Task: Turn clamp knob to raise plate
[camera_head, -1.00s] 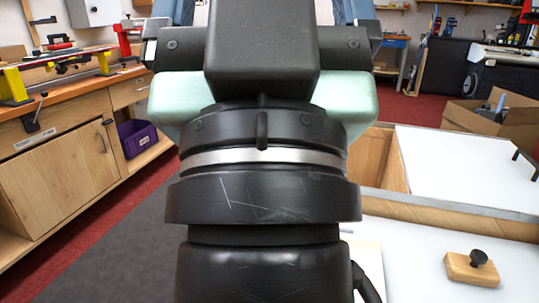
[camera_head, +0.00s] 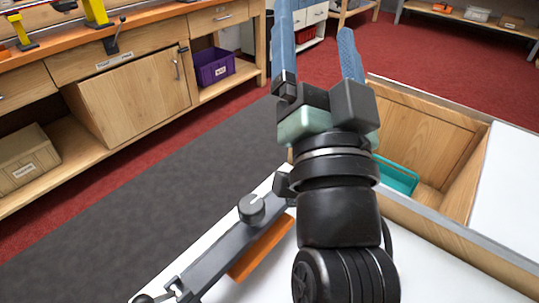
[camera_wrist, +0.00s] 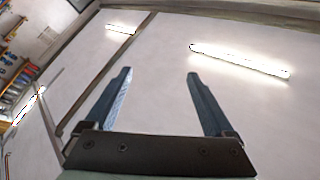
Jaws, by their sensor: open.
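A long grey clamp bar (camera_head: 225,250) lies along the white bench's near-left edge in the head view. A round grey clamp knob (camera_head: 252,207) with a pale mark stands on it. An orange strip (camera_head: 262,248) shows beside the bar. A separate plate cannot be made out. My gripper (camera_head: 316,30) is open and empty, right of the knob and well apart from it, its two blue fingers pointing up. In the wrist view my gripper (camera_wrist: 159,74) has nothing between its fingers. My arm hides part of the bench and perhaps the bar's far end.
A wooden box (camera_head: 425,135) with a teal tray (camera_head: 395,176) inside stands right of my arm. A wooden workbench (camera_head: 130,50) with a purple bin (camera_head: 212,67) is at the left, across a grey floor mat (camera_head: 130,195). The wrist view shows ceiling lights (camera_wrist: 238,59).

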